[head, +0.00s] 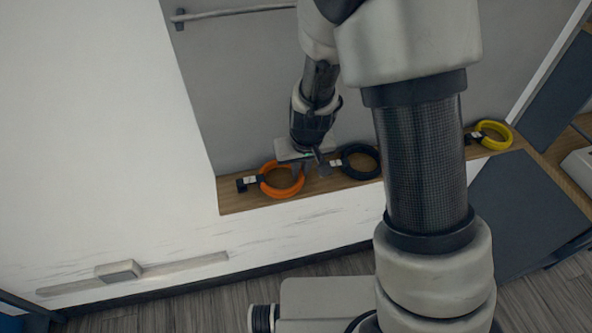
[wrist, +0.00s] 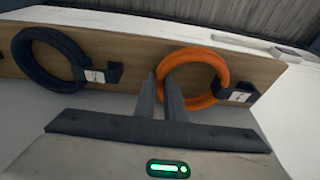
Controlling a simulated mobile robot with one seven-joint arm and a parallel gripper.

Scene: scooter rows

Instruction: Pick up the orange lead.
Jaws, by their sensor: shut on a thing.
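The orange lead (head: 281,181) is a coiled ring with a dark plug and a white label, lying on the wooden shelf. In the wrist view the orange lead (wrist: 197,54) is on the right, with its plug and label to its right. My gripper (head: 307,168) is at the ring's right side in the head view. In the wrist view my gripper (wrist: 170,90) has its two fingers close together on the left side of the ring, shut on the coil. The fingers hide part of that side. The ring still appears at shelf level.
A black coiled lead (head: 360,161) lies close by on the same wooden shelf (head: 235,203). It also shows in the wrist view (wrist: 45,62). A yellow coil (head: 493,134) lies farther right. A grey wall stands behind the shelf, and a white panel is in front.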

